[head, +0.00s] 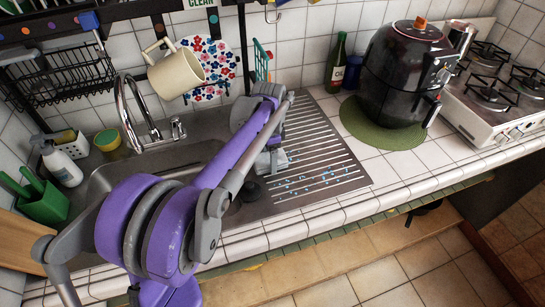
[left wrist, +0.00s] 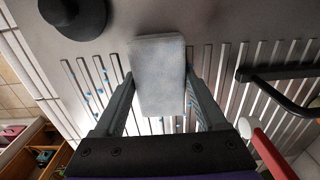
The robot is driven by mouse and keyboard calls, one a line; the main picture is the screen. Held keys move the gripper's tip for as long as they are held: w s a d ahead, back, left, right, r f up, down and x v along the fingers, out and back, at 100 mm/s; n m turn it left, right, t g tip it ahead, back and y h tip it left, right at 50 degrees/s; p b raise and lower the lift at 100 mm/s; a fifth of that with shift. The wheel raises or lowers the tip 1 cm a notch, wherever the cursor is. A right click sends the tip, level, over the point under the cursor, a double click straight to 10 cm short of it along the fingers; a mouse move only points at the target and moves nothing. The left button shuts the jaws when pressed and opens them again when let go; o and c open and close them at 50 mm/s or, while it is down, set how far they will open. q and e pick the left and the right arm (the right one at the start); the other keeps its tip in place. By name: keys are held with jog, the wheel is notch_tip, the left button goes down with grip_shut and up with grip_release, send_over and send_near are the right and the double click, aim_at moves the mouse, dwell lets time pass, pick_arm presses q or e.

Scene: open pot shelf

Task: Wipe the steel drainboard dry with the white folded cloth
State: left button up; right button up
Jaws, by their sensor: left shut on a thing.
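The steel drainboard (head: 335,152) lies right of the sink, with raised ridges and blue water drops scattered on its front half. The white folded cloth (head: 281,157) is at its left part, partly hidden by my arm. My left gripper (head: 270,158) is over it, mostly hidden behind its own arm. In the left wrist view, my left gripper (left wrist: 160,82) has a finger on each side of the cloth (left wrist: 158,60) and is shut on it. The ridged drainboard (left wrist: 225,70) shows blue drops left of the cloth and a few near the right finger. My right gripper is not in view.
A black round object (head: 251,190) stands by the drainboard's left edge, close to the cloth in the left wrist view (left wrist: 80,15). The tap (head: 130,110) rises behind the sink. A green bottle (head: 336,65) and black air fryer (head: 400,75) stand behind and right.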

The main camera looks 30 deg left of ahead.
pick_arm(q)
jog(key=shift+a+f, duration=0.1)
jog(key=shift+a+r+p, duration=0.1)
jog(key=shift+r+p, duration=0.25)
jog(key=shift+r, duration=0.2)
jog(key=shift+r+p, duration=1.4)
jog(key=shift+r, duration=1.1)
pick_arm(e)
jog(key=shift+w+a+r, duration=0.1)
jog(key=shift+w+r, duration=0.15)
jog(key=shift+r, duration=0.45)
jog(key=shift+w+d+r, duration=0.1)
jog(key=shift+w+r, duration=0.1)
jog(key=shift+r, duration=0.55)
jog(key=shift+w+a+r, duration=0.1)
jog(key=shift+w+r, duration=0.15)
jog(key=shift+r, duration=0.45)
pick_arm(q)
jog(key=shift+r, duration=0.5)
jog(key=shift+w+r+p, duration=0.1)
jog(key=shift+r+p, duration=0.65)
jog(key=shift+r, duration=0.25)
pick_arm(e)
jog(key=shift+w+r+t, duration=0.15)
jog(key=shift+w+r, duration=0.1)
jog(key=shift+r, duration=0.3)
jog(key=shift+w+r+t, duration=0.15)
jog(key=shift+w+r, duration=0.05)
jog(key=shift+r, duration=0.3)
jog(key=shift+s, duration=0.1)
